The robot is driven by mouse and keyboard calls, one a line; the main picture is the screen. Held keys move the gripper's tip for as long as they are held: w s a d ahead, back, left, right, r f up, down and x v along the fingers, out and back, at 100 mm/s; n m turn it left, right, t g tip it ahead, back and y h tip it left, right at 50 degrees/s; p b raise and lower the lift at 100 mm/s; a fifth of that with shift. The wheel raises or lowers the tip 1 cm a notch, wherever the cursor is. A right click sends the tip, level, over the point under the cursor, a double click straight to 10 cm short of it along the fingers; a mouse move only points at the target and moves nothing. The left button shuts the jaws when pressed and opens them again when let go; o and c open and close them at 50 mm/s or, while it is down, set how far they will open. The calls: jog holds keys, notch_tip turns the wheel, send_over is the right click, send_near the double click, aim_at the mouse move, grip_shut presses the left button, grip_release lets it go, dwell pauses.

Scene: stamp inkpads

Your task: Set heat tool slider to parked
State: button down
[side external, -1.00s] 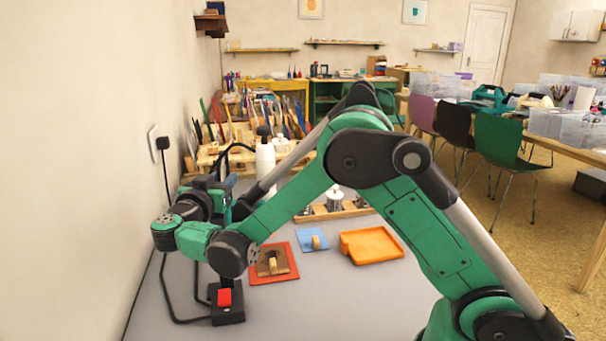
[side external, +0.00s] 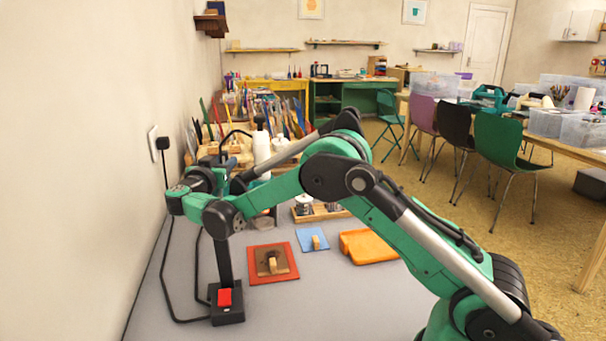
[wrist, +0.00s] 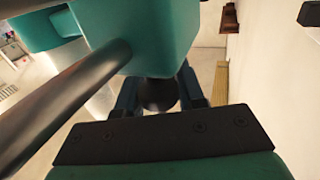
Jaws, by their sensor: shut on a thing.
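The heat tool's stand has a black base (side external: 228,316) with a red block (side external: 225,297) on it, at the front left of the grey table. A black upright (side external: 224,260) rises from the base and passes out of sight behind my wrist. My gripper (side external: 226,166) is at the upright's top, left of centre in the side view, partly hidden by my wrist. In the wrist view my gripper (wrist: 158,92) is shut on a dark rounded part, with a bluish-dark finger on each side. I cannot tell the slider's position.
A black cord runs left of the stand to a wall plug (side external: 163,143). An orange-red inkpad (side external: 289,272), a blue pad (side external: 301,239) and an orange tray (side external: 370,247) lie to the right. A white bottle (side external: 262,152) stands behind my arm. The wall is close on the left.

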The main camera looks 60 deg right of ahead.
jog(key=shift+w+d, duration=0.9)
jog(key=c, duration=0.5)
grip_release()
jog(key=shift+c, duration=0.2)
jog(key=shift+a, duration=0.15)
jog(key=shift+v, duration=2.75)
